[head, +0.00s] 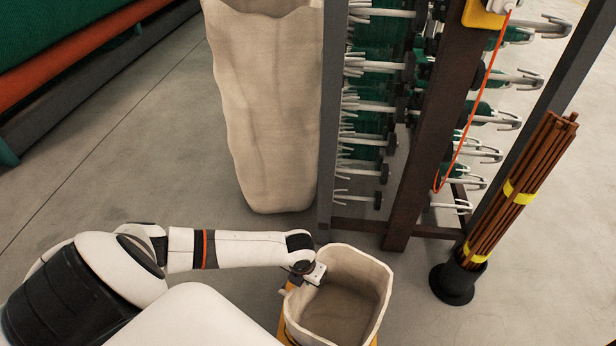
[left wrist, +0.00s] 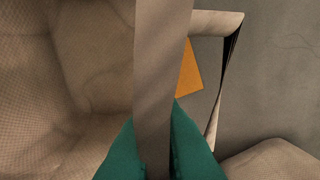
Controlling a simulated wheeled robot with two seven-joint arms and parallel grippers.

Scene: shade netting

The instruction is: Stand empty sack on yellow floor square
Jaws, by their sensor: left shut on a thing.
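The empty sack (head: 381,300) is beige, with its mouth open upward and a bare inside, at the bottom middle of the head view. My left gripper (head: 304,277) is shut on its rim at the upper left side. In the left wrist view the green fingertips (left wrist: 160,155) pinch the sack's edge strip (left wrist: 161,70). Parts of the yellow floor square (head: 287,333) show beside and below the sack; a corner of the square also shows in the left wrist view (left wrist: 190,70). The sack's bottom is hidden, so I cannot tell whether it touches the floor. My right gripper is out of view.
A tall beige sack (head: 265,110) stands behind. A dark rack frame (head: 420,150) with hooks and green netting rises beside it. Brown rods (head: 520,190) with yellow bands stand in a black base (head: 457,283) at right. Rolls (head: 60,75) lie upper left. Floor at left is clear.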

